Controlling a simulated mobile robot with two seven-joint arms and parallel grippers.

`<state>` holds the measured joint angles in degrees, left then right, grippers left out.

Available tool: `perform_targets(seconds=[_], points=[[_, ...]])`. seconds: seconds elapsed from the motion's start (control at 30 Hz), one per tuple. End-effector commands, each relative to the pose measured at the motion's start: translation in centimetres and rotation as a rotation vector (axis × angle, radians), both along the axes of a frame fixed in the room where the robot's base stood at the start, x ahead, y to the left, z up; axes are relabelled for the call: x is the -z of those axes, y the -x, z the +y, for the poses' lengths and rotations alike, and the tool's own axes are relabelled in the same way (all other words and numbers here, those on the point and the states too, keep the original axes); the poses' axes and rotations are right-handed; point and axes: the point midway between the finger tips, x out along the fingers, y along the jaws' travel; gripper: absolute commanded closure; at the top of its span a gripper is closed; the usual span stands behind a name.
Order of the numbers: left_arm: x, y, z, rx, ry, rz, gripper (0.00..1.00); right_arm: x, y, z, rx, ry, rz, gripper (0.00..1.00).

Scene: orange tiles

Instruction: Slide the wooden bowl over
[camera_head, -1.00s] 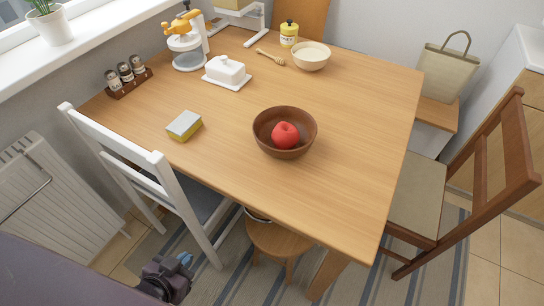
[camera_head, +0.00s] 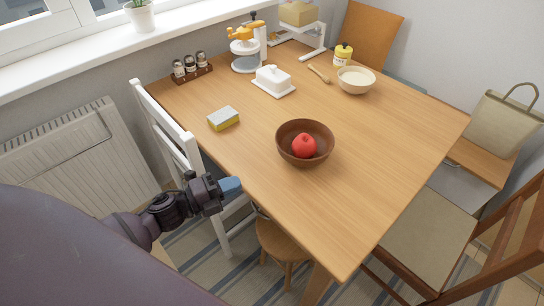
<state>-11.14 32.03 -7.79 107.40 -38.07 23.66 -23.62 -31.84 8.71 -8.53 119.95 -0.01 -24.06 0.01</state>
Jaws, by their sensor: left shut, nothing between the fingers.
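The brown wooden bowl (camera_head: 284,149) stands upright on the wooden table (camera_head: 370,160), near the table's front left edge. A red apple (camera_head: 304,146) lies inside it. My left gripper (camera_head: 232,187) has blue fingertips and is shut and empty. It is at the table's front left edge, below and to the left of the bowl and apart from it. My right gripper is out of view.
A sponge (camera_head: 223,118) lies left of the bowl. A butter dish (camera_head: 273,82), a cream bowl (camera_head: 356,80), a dipper (camera_head: 319,74) and a yellow jar (camera_head: 342,55) stand farther back. A white chair (camera_head: 170,130) is close to my left arm. The table right of the bowl is clear.

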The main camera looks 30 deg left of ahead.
Motion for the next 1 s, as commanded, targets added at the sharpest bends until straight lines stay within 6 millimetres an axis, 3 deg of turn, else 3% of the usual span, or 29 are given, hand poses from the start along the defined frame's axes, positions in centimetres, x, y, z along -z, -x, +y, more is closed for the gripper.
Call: perform_targets(seconds=[0.27, 0.73, 1.0], points=[[-0.3, -1.8, -1.2, 0.041, -0.045, -0.034, 1.0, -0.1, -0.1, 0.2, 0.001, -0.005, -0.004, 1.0], [-0.3, -8.4, -6.0, 0.039, -0.042, -0.031, 1.0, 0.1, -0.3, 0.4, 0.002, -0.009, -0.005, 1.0], [-0.1, -11.5, -5.5, 0.037, -0.042, -0.028, 1.0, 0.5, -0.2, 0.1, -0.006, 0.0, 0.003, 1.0]])
